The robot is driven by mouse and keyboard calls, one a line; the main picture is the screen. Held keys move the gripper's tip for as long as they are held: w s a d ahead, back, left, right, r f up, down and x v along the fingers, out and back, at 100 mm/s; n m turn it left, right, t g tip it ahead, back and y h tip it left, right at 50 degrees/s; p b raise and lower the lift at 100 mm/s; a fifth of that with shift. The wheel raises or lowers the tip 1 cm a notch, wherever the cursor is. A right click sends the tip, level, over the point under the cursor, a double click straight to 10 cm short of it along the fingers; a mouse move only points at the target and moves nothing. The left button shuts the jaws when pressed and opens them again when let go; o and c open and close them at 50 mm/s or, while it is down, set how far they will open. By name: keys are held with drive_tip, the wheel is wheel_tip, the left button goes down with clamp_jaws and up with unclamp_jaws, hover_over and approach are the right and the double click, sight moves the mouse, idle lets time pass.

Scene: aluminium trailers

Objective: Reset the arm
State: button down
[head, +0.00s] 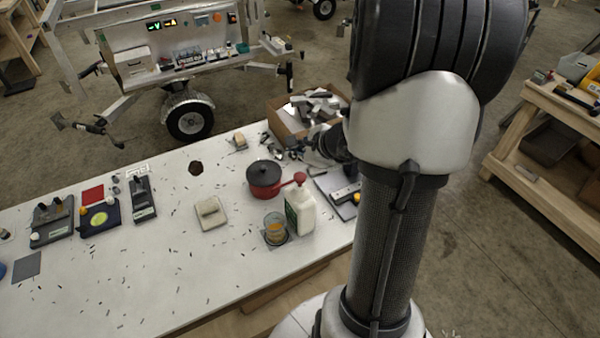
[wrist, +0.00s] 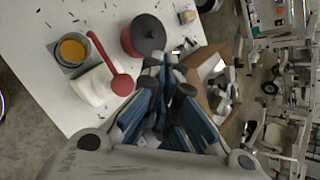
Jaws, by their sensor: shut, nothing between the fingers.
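My arm stands large at the right of the head view and hides part of the table's right end. My gripper (wrist: 167,72) shows in the wrist view with its blue-sided fingers converging at the tips, shut and empty. In the head view, part of the dark gripper (head: 325,143) shows beside the arm, over the table's far right end near a cardboard box (head: 286,121) of metal scraps. The box also shows in the wrist view (wrist: 202,65), right of the fingers. The fingertips appear close to a red pot with a dark lid (wrist: 148,34) in that view; I cannot tell the height.
On the white table (head: 150,250) are the red pot (head: 264,184), a white bottle (head: 300,212), an amber cup (head: 275,230), a beige block (head: 210,212) and several devices at left. Small dark bits are scattered. A trailer (head: 180,45) stands behind; a wooden bench (head: 540,150) is at right.

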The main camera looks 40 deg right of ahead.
idle(0.7)
drive_tip(key=s+a+r+n+g+y+b, duration=0.1)
drive_tip(key=s+a+r+n+y+b, duration=0.15)
drive_tip(key=a+n, duration=0.75)
drive_tip(key=s+a+r+n+g+y+b, duration=0.15)
drive_tip(key=a+n+b, duration=0.3)
drive_tip(key=a, duration=0.95)
drive_tip(key=s+a+f+n+g+h+b, duration=0.1)
drive_tip(key=s+n+b, duration=0.1)
drive_tip(key=s+n, duration=0.4)
drive_tip(key=s+a+f+n+g+h+b, duration=0.1)
drive_tip(key=s+n+h+b, duration=0.1)
drive_tip(key=s+n, duration=0.5)
drive_tip(key=s+b, duration=0.1)
drive_tip(key=s, duration=0.2)
drive_tip(key=shift+f+h, duration=0.3)
